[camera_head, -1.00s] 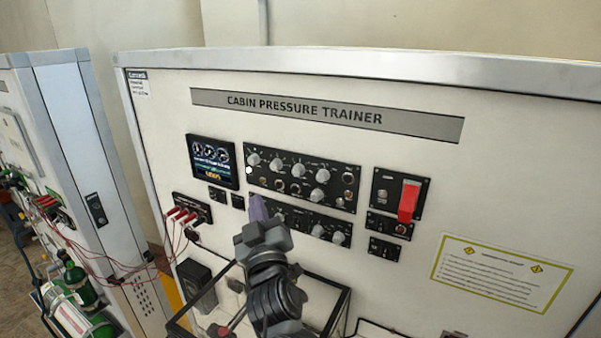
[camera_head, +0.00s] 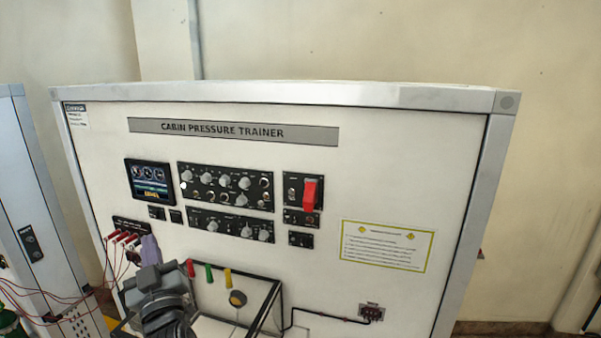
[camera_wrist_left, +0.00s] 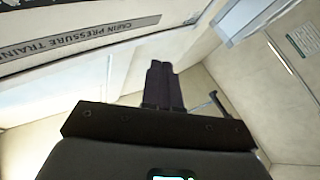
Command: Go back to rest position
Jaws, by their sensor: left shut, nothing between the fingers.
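My left gripper (camera_head: 151,249) is in front of the lower left of the cabin pressure trainer panel (camera_head: 390,180) in the head view. Its purple-grey fingers point up and look closed together, with nothing between them. In the left wrist view the shut fingers (camera_wrist_left: 162,85) show dark against a bare wall, with the trainer's title strip (camera_wrist_left: 80,38) at the upper left. The gripper hides part of the red plugs area and of the clear box below the panel. My right gripper is not in view.
The panel carries a screen (camera_head: 149,180), knob modules (camera_head: 225,186) and a red switch cover (camera_head: 310,193). Red cables (camera_head: 60,300) hang at the lower left, between the trainer and a second cabinet (camera_head: 25,215). A framed box (camera_head: 262,309) stands below the panel.

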